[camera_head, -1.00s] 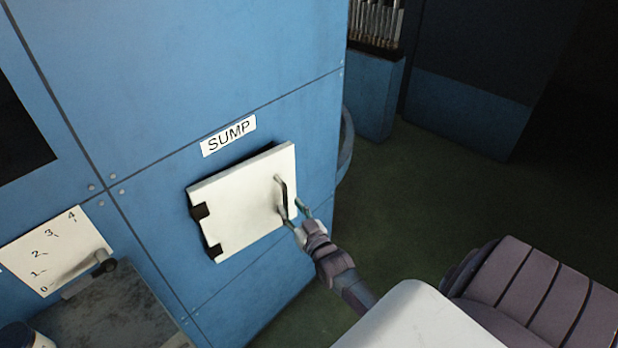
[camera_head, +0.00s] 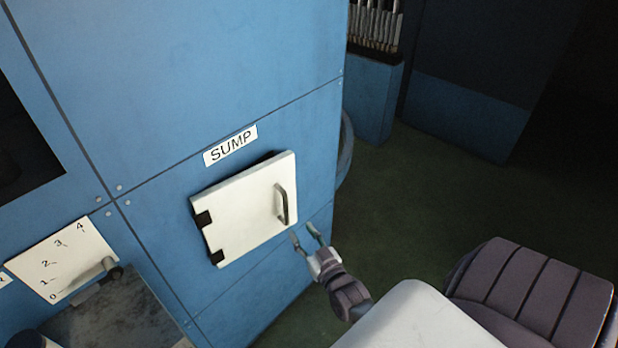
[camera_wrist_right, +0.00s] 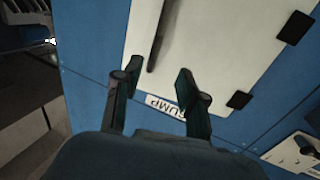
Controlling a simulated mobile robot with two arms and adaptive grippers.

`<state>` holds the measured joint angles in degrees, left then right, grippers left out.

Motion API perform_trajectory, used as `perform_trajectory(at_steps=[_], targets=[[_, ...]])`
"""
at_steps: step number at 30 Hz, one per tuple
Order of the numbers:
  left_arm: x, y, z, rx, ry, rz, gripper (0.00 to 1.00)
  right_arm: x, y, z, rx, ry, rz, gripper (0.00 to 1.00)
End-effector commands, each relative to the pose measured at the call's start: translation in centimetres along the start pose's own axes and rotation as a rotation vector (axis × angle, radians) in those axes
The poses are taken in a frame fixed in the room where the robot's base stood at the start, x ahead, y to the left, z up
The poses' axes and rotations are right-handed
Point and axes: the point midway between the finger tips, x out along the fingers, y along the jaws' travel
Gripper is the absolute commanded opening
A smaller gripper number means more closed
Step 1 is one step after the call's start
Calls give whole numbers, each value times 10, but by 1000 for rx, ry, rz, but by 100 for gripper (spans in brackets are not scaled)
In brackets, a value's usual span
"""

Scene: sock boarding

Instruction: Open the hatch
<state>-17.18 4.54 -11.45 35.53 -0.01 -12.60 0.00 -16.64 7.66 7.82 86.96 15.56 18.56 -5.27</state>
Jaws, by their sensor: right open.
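The hatch (camera_head: 240,212) is a white panel on the blue cabinet wall, below a SUMP label (camera_head: 230,146). Black hinges sit on its left edge. A dark gap along its top edge suggests it stands slightly ajar. Its bar handle (camera_head: 281,204) is near the right edge. My right gripper (camera_head: 304,233) is open and empty, just below and right of the handle, apart from it. The right wrist view shows the open fingers (camera_wrist_right: 157,78) in front of the hatch panel (camera_wrist_right: 215,50), with the handle (camera_wrist_right: 159,35) beyond them. My left gripper is not in view.
A numbered plate with a lever (camera_head: 95,272) is on the wall at lower left, above a grey worn surface (camera_head: 120,315). The cabinet's right edge is close to the hatch. Green floor (camera_head: 420,200) lies open to the right.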

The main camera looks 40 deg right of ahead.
Motion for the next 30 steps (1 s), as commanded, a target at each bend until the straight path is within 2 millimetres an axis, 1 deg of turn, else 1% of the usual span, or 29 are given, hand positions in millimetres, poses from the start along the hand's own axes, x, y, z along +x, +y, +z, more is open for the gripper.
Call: perform_trajectory(at_steps=[6, 12, 28, 29, 30], targets=[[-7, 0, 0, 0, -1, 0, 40, -16, -1, -1, 0, -2, 0, 41], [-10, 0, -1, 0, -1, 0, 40, -27, -2, 0, 0, -2, 0, 41], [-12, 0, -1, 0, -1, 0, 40, -29, -2, 0, -1, 0, 0, 41], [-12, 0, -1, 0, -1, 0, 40, -29, -2, 0, -1, 0, 0, 38], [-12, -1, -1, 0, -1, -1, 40, -29, -2, 0, 0, 0, -1, 31]])
